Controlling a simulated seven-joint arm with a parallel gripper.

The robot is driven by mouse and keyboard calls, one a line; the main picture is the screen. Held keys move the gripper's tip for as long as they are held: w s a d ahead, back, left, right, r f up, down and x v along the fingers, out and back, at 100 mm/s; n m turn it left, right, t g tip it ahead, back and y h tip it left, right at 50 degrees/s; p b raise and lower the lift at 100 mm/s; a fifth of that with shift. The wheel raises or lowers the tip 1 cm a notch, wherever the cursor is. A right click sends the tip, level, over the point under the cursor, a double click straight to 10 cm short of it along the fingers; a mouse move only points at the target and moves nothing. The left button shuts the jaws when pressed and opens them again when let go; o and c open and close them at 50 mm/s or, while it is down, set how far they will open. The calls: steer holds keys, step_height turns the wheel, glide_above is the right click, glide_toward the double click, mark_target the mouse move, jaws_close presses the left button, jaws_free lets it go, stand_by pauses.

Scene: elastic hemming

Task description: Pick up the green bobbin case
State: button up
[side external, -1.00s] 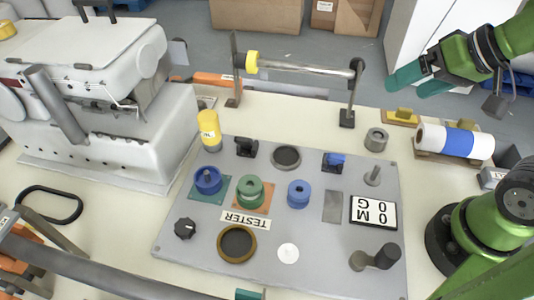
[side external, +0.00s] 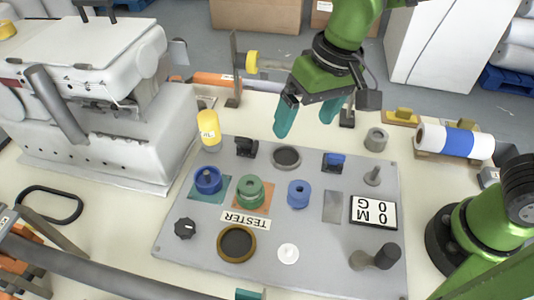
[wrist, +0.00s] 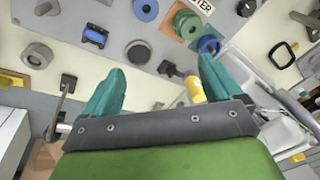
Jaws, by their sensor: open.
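The green bobbin case (side external: 250,191) sits upright on an orange square on the grey tester panel, between two blue round parts. It also shows in the wrist view (wrist: 187,22), near the top, right of centre. My gripper (side external: 308,118) has two teal fingers, spread apart and empty, in the air above the back edge of the panel. It is behind and to the right of the green bobbin case, not touching it. In the wrist view, my gripper (wrist: 160,72) shows both fingers apart, with the bobbin case beyond them.
A blue part (side external: 208,181) on a teal square stands close left of the bobbin case, and a blue ring (side external: 299,194) stands to its right. A yellow bottle (side external: 209,130) and a black clamp (side external: 246,147) rise behind it. A white sewing machine (side external: 110,110) fills the left.

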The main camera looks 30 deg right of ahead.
steer(key=m+h, duration=0.1)
steer(key=h, duration=0.1)
glide_above(250, 187)
steer(key=s, duration=0.2)
step_height(250, 187, down, 3)
steer(key=a+r+m, duration=0.1)
steer(key=m, duration=0.2)
steer(key=shift+g, duration=0.3)
steer(key=f, duration=0.3)
steer(key=w+f, duration=0.1)
steer(key=f, duration=0.3)
steer(key=w+f, duration=0.1)
steer(key=f, duration=0.2)
steer(key=shift+d+f, duration=0.25)
steer(key=shift+f, duration=0.15)
steer(key=shift+w+d+f, duration=0.1)
steer(key=shift+d+f, duration=0.05)
steer(key=shift+f, duration=1.2)
steer(key=shift+d+f, duration=0.15)
steer(key=shift+f, duration=1.2)
